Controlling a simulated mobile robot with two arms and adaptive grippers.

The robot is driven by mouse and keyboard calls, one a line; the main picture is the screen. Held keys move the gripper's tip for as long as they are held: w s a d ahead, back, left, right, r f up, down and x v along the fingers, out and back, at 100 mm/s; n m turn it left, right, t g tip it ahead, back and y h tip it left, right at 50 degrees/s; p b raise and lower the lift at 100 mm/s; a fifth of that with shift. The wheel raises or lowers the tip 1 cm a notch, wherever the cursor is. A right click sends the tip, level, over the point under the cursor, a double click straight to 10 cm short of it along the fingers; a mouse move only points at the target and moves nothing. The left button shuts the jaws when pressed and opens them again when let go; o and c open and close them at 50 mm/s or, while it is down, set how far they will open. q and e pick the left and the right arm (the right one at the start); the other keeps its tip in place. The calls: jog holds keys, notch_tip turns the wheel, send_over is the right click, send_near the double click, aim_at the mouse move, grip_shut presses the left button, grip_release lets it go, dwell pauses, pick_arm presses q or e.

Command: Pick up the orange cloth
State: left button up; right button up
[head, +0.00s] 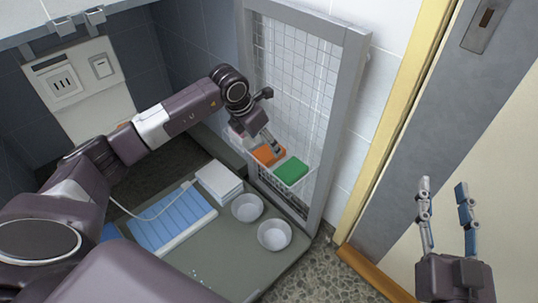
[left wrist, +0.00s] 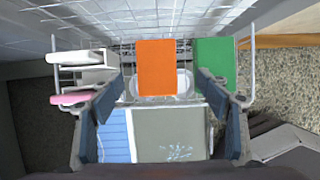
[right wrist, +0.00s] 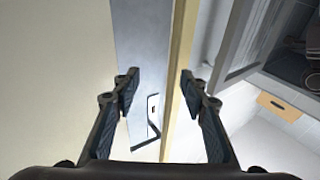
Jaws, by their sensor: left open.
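The orange cloth (head: 267,153) lies folded in a white wire basket (head: 307,184) hung on the mesh kennel door. A folded green cloth (head: 291,170) lies to its right in the basket. My left gripper (head: 275,148) is at the orange cloth in the head view. In the left wrist view the orange cloth (left wrist: 157,68) shows beyond and between the open fingers of my left gripper (left wrist: 160,112), with nothing held. I cannot tell whether the fingers touch it. My right gripper (head: 448,190) is open and empty, well to the right of the basket; its spread fingers (right wrist: 158,90) show in the right wrist view.
White and pink items (left wrist: 72,98) lie left of the orange cloth in the left wrist view. The mesh door's grey frame (head: 340,110) stands close behind the basket.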

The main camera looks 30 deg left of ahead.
aim_at(268, 151)
pick_arm(q)
jog(key=shift+w+d+f, duration=0.1)
jog(key=shift+w+f, duration=0.1)
jog(key=shift+f, duration=0.4)
jog(key=x, duration=0.1)
jog(key=b+x, duration=0.1)
jog(key=x, duration=0.1)
jog(key=b+x, duration=0.1)
jog(key=shift+a+f, duration=0.3)
jog(key=shift+w+f, duration=0.15)
jog(key=shift+f, duration=0.05)
pick_arm(e)
jog(key=s+r+t+y, duration=0.2)
jog(key=s+r+t, duration=0.3)
jog(key=r, duration=0.6)
jog(key=shift+s+r+t, duration=0.15)
jog(key=shift+s+t, duration=0.05)
jog(key=shift+t, duration=0.5)
pick_arm(q)
jog(key=shift+f, duration=0.25)
pick_arm(e)
jog(key=shift+s+r+y, duration=0.2)
jog(key=shift+s+y, duration=0.05)
jog(key=shift+y, duration=0.05)
pick_arm(q)
jog(key=shift+c, duration=0.6)
jog(key=c, duration=1.1)
jog(key=shift+c, duration=0.2)
